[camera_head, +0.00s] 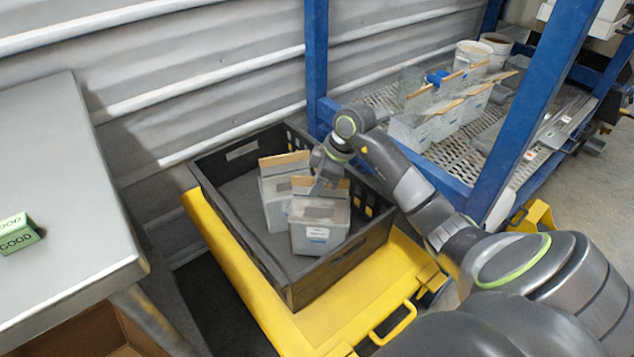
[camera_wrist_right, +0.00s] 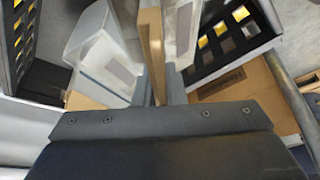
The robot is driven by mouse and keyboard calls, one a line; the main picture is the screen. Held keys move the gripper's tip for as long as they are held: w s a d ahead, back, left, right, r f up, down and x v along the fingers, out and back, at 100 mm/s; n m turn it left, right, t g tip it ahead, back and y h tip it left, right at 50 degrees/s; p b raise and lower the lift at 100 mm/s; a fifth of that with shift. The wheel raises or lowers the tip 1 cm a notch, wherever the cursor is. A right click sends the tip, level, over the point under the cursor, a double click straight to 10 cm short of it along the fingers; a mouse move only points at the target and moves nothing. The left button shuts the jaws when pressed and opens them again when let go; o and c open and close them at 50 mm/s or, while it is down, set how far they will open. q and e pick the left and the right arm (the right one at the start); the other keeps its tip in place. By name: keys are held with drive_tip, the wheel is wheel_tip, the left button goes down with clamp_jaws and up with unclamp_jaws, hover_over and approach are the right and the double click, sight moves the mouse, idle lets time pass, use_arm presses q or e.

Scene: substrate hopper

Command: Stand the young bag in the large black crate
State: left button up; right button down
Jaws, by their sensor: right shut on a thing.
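The large black crate (camera_head: 217,153) sits on a yellow cart. Two pale grey bags with tan top strips are inside its outline. My right gripper (camera_head: 322,184) is shut on the tan strip of the nearer bag (camera_head: 318,232), which is upright with a small white label too small to read. Whether its base rests on the crate floor I cannot tell. The other bag (camera_head: 275,195) stands just behind it to the left. In the right wrist view, the tan strip (camera_wrist_right: 150,50) is between my fingers. My left gripper is not in view.
A blue rack (camera_head: 447,180) at the right holds more bags (camera_head: 432,122) and white buckets (camera_head: 472,53) on a mesh shelf. A grey table (camera_head: 60,180) at the left bears a green block marked GOOD (camera_head: 18,232). Bare crate floor shows left of the bags.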

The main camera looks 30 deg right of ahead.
drive_tip(key=c, duration=1.5)
unclamp_jaws()
